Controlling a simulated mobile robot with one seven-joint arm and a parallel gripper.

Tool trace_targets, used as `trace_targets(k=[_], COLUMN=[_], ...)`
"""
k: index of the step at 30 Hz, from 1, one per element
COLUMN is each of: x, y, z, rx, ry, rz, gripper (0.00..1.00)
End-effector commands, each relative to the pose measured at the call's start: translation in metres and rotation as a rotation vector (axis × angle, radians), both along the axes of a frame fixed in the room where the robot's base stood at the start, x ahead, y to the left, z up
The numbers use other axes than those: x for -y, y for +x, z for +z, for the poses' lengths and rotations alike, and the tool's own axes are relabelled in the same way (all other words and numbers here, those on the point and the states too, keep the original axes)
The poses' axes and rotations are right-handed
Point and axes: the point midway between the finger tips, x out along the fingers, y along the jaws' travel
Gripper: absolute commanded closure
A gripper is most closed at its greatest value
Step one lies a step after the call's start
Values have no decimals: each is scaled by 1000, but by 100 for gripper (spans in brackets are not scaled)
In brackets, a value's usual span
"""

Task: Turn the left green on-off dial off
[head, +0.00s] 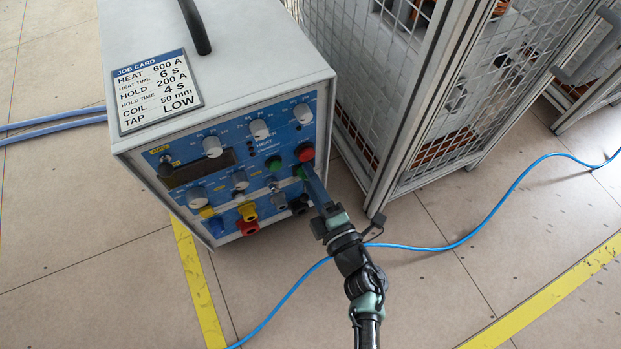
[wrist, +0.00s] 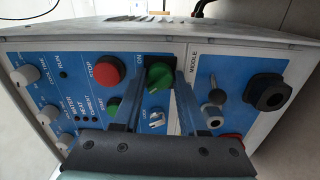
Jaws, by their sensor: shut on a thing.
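The green on-off dial (wrist: 158,76) sits on the blue front panel of the heater, between my two fingers in the wrist view. My gripper (wrist: 159,84) has one finger on each side of it and is shut on it. White lettering shows on the panel above and below the dial. In the head view my gripper (head: 308,181) reaches the lower right of the panel, and a bit of the green dial (head: 298,171) shows at its tips. The dial's exact angle is hard to read.
A red stop button (wrist: 106,71) and a green start button (wrist: 113,105) sit close beside my finger. The grey heater cabinet (head: 230,80) carries a job card (head: 155,92). A mesh cage (head: 365,75) stands close on the right. A blue cable (head: 478,228) lies on the floor.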

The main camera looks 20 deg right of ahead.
Motion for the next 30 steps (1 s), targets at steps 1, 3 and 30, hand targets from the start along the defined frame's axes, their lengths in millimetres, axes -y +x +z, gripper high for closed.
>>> trace_targets(k=[1, 3, 30], x=[1, 1, 1], y=[-2, -2, -1], z=[-3, -2, -1], rx=[-3, -3, 1], ry=[-18, -38, -77], rz=[-1, -2, -1], gripper=[100, 100, 29])
